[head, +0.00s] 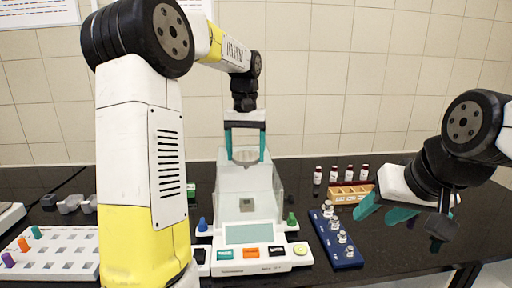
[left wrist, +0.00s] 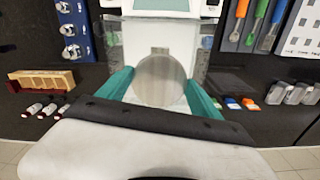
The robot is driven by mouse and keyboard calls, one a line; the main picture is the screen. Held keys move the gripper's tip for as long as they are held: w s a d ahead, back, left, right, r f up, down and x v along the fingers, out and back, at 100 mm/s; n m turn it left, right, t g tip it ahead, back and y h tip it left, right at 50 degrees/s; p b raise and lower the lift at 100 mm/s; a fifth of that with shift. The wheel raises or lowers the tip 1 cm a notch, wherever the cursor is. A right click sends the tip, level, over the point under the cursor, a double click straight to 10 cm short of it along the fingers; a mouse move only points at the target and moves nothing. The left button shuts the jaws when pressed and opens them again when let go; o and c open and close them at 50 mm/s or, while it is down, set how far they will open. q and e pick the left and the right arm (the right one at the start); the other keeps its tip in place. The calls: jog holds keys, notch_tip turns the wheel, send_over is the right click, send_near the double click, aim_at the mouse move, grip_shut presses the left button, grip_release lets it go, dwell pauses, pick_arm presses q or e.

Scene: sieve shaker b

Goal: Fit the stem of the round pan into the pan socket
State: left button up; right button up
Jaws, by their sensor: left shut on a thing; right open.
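The round pan (head: 247,157) is a thin grey disc between the teal fingers of my left gripper (head: 246,152). The gripper is shut on it, above the open-topped clear chamber of the white balance (head: 240,262). In the left wrist view the pan (left wrist: 160,80) sits between the two fingers (left wrist: 160,92). Its stem is not visible. The pan socket (head: 246,204) appears as a small grey square on the chamber floor, apart from and below the pan. In the left wrist view the pan partly covers it. My right gripper (head: 404,216) is open and empty at the right.
A blue weight block (head: 350,257) with metal weights stands right of the balance. Behind it are a wooden block (head: 343,197) and red-capped vials (head: 333,174). A white peg rack (head: 75,266) is at the left. The chamber walls (head: 276,190) surround the socket.

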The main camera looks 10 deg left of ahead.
pick_arm(q)
jog(key=shift+f, duration=5.65)
jog(key=shift+f, duration=1.4)
jog(key=o, duration=1.5)
jog(key=shift+r, duration=6)
jog(key=shift+s+r, duration=0.1)
jog(key=shift+s, duration=0.05)
